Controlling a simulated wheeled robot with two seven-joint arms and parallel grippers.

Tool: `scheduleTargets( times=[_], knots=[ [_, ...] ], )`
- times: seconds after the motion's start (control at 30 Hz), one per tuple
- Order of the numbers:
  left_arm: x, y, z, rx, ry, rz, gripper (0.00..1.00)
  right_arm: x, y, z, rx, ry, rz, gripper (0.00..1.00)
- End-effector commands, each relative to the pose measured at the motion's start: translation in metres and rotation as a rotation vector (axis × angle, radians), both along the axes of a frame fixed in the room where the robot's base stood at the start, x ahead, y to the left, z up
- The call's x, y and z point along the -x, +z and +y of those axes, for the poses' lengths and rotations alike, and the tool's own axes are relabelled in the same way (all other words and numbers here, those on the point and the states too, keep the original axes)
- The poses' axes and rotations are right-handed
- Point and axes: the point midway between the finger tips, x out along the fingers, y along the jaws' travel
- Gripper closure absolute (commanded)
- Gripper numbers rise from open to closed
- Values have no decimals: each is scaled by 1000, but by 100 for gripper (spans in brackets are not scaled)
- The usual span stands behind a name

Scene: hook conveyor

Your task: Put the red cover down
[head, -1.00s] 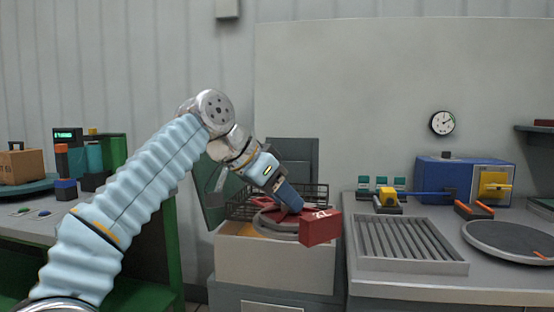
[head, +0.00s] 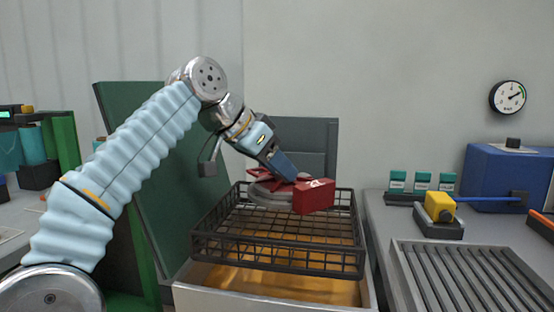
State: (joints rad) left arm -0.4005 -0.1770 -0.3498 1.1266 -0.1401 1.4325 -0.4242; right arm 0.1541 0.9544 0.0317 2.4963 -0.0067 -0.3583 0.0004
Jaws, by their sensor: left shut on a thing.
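The red cover (head: 314,197) is a boxy red piece with a white marking on its front, seen at the centre of the head view. My left gripper (head: 290,179) is shut on it from the upper left, tilted down to the right. A grey ring-shaped part (head: 270,193) shows beside and behind the cover; I cannot tell whether the two are joined. Both appear over a black wire basket (head: 278,254). I cannot tell whether they touch it. My right gripper is not in view.
The basket is over an open pale box (head: 190,297) with an amber inside and a raised dark green lid (head: 150,170). On the right, a grey bench (head: 383,225) carries a ribbed tray (head: 470,285), a yellow-and-grey device (head: 439,210) and a blue machine (head: 495,175).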

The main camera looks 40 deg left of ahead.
Motion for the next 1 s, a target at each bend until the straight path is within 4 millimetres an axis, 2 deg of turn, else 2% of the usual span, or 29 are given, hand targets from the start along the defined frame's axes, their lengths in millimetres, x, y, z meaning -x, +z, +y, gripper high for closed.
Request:
scheduleTargets(
  times=[0.5,0.73,1.0],
  knots=[
    [0,-50,0,1,-1,-3,100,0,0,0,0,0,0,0],
    [0,-60,0,1,0,-4,100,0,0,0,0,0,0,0],
    [0,-61,0,1,0,-4,100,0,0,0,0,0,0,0]
  ],
)
